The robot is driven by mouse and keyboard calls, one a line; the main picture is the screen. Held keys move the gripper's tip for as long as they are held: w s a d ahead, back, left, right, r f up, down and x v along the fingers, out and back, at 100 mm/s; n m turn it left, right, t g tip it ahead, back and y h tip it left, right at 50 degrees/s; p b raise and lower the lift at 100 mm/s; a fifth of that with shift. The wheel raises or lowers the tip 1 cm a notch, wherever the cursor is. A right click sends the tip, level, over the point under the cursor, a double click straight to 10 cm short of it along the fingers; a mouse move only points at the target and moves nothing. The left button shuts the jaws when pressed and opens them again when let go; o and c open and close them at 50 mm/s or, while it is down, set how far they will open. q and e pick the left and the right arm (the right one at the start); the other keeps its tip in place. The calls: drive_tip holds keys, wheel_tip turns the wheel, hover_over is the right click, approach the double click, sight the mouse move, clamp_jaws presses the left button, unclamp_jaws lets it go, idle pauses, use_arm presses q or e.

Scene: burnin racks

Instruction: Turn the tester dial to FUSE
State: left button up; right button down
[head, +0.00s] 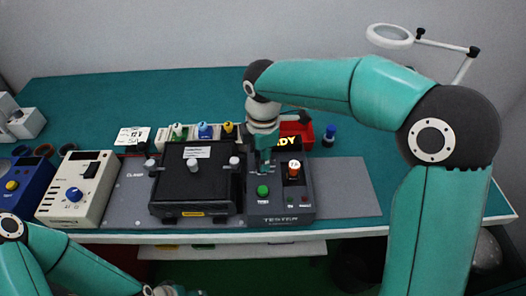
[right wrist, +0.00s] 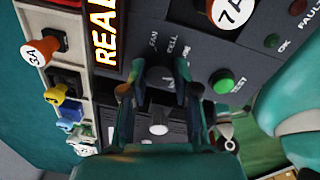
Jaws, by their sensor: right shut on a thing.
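My right gripper (head: 265,166) reaches down to the tester face from above, behind the green TEST button (head: 263,191). In the right wrist view, the tester dial (right wrist: 160,76) sits between the two fingers of my right gripper (right wrist: 160,90), which is shut on it. FAN and CELL labels show beside the dial. The FUSE label and the dial's pointer are hidden or unclear. My left gripper (head: 172,291) is cut off at the bottom edge.
A 7A fuse (head: 294,168) stands upright in the tester, right of my gripper. A black clamp box (head: 195,188) is close on the left. Colored fuses (head: 205,130) and a red bin (head: 297,133) lie behind. A cream instrument (head: 76,188) stands further left.

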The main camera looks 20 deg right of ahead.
drive_tip(key=n+p, duration=0.2)
drive_tip(key=n, duration=0.3)
idle(0.4)
drive_tip(key=c, duration=0.9)
unclamp_jaws()
drive_tip(key=shift+o, duration=0.2)
wheel_tip(320, 180, up, 12)
drive_tip(key=shift+s+d, duration=0.15)
drive_tip(key=shift+s, duration=0.05)
drive_tip(key=shift+s+f, duration=0.1)
drive_tip(key=shift+f, duration=0.05)
